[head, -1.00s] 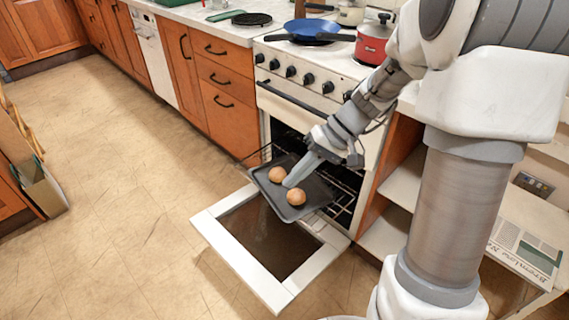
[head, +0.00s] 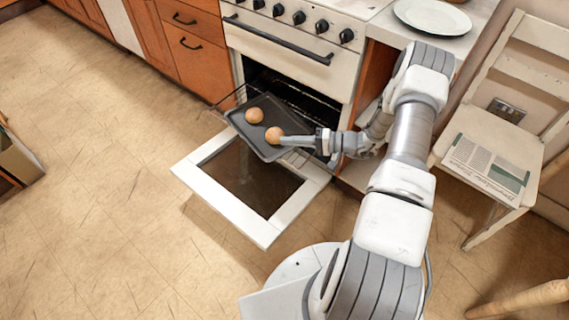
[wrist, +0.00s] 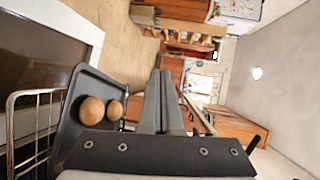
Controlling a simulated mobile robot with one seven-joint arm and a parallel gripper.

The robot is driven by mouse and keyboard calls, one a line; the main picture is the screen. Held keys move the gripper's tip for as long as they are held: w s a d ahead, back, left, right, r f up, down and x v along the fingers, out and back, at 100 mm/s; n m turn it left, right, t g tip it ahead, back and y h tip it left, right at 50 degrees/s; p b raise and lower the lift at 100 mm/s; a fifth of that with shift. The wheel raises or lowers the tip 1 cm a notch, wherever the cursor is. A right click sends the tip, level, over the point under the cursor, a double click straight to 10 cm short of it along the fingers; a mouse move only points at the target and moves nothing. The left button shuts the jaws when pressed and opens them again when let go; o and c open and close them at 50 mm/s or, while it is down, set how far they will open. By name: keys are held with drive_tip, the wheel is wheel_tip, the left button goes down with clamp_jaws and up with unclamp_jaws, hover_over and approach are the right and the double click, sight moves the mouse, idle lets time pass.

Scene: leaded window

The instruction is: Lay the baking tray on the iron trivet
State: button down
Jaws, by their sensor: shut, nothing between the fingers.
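The dark baking tray (head: 252,132) carries two round brown buns and rests on a wire oven rack (head: 222,104) drawn out above the lowered oven door. In the wrist view the tray (wrist: 70,133) lies to the left of my fingers, with its rim and both buns showing. My gripper (head: 284,140) is shut and empty, its tips by the tray's right side close to the nearer bun. I cannot tell if they touch. In the wrist view its fingers (wrist: 160,80) are together. The iron trivet is not in view now.
The open oven door (head: 252,185), with a white frame and dark glass, lies low below the tray. The stove front (head: 290,35) with its handle rises behind it. A white plate (head: 432,15) stands on the counter at right. A chair (head: 490,150) holds a newspaper.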

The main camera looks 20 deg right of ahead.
wheel_tip(320, 180, down, 8)
drive_tip(key=d+m+t+h, duration=0.1)
drive_tip(key=d+m+t, duration=0.2)
drive_tip(key=t, duration=0.1)
drive_tip(key=m+t+h, duration=0.4)
drive_tip(key=h, duration=0.1)
approach(273, 162)
drive_tip(key=w+b, duration=0.2)
drive_tip(key=w, duration=0.3)
drive_tip(key=shift+w+a+b, duration=0.1)
drive_tip(key=shift+w+b, duration=0.1)
drive_tip(key=shift+b, duration=0.1)
drive_tip(key=shift+x, duration=0.75)
drive_tip(key=shift+r, duration=0.1)
drive_tip(key=a, duration=0.1)
drive_tip(key=w+a, duration=0.1)
drive_tip(key=a, duration=0.1)
drive_tip(key=shift+a, duration=0.15)
